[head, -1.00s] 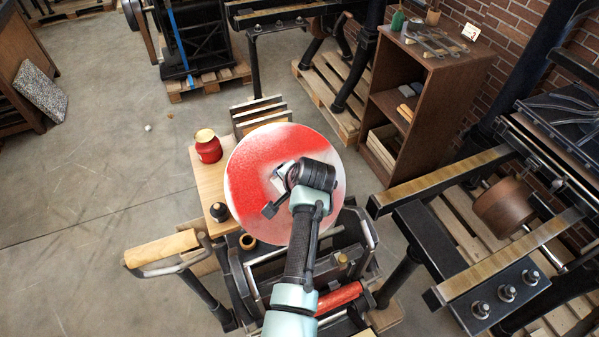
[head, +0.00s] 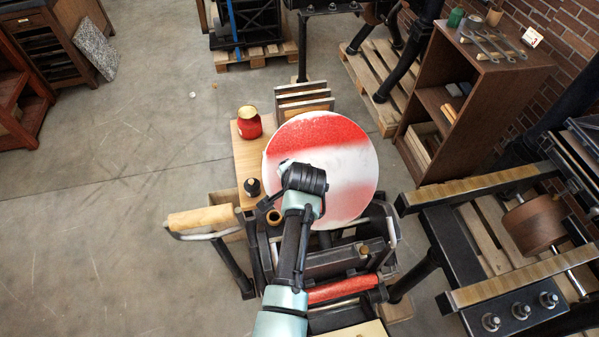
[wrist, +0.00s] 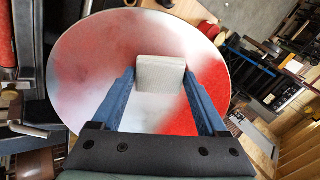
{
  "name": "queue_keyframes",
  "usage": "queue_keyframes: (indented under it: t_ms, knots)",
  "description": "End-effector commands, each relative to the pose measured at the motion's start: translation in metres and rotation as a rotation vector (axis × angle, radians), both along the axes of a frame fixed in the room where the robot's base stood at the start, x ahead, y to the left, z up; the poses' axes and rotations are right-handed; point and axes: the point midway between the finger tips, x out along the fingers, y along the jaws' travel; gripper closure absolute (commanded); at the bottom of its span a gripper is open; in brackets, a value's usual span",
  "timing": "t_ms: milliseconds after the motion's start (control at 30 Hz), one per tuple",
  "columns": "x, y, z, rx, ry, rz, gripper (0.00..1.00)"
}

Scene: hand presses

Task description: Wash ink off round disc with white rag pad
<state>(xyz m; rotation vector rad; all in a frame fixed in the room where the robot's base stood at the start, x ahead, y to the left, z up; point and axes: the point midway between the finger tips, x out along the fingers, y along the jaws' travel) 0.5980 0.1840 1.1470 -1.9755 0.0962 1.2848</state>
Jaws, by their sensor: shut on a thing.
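The round disc (head: 335,160) sits tilted on the press in the head view. Red ink covers its upper part, a whitish band crosses its middle, and pale pink shows low on the right. It fills much of the wrist view (wrist: 90,60), with strong red at right and pink at upper left. My gripper (wrist: 159,78) is shut on the white rag pad (wrist: 160,73), a small pale block between the two blue fingers. The pad lies over the disc face and appears against it; exact contact is hard to tell. In the head view my wrist hides the pad over the disc's left half.
A wooden board left of the disc holds a red jar (head: 249,124) and a dark bottle (head: 252,187). The press has a wooden handle (head: 200,219) and a red roller (head: 342,289). A brown shelf (head: 470,85) and another press (head: 490,190) stand at right. Open floor lies left.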

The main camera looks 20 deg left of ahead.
Motion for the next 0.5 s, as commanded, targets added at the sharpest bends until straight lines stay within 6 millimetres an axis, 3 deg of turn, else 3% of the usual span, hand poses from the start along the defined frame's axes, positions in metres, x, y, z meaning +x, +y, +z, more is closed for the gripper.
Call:
queue_keyframes:
  t_ms: [167, 500]
  knots:
    - [-0.0074, 0.0117, -0.0002, 0.0, 0.0, 0.001, 0.68]
    - [-0.0015, 0.0026, -0.0019, 0.0, 0.0, -0.004, 0.68]
